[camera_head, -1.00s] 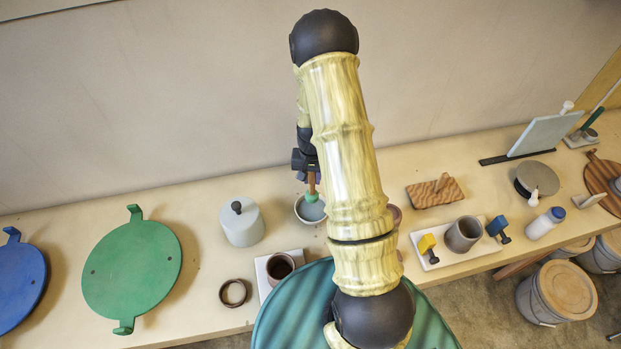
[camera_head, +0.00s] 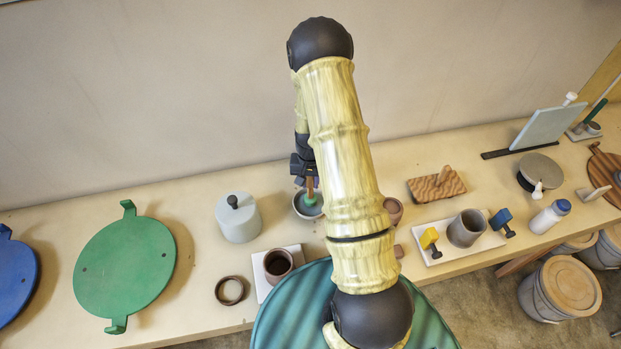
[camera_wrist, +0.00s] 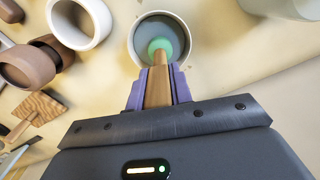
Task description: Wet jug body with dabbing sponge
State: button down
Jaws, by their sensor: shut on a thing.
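My gripper (camera_wrist: 158,85) is shut on the wooden handle of the dabbing sponge (camera_wrist: 160,50). Its round green tip is inside a grey bowl (camera_wrist: 178,22) with a dark inside. In the head view the green sponge tip (camera_head: 310,200) shows inside the bowl (camera_head: 298,206), and my arm hides part of the bowl. Whether the tip touches the bottom cannot be told. A dark brown cup-shaped pot (camera_head: 278,264) stands upright on a white board, left of my arm. A grey-brown cylinder (camera_head: 466,228) stands on a white tray to the right. Which one is the jug body is unclear.
A brown ring (camera_head: 230,290) and a grey lidded pot (camera_head: 238,219) stand left of the bowl. A pale thick-walled cylinder (camera_wrist: 80,20) and brown pots (camera_wrist: 30,65) are close beside the bowl in the wrist view. A green disc (camera_head: 125,262) lies further left.

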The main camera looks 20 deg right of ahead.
aim_at(311, 188)
jog(key=shift+f+b, duration=0.9)
jog(key=shift+f, duration=0.85)
jog(key=shift+r+p, duration=3.4)
jog(key=shift+r, duration=1.75)
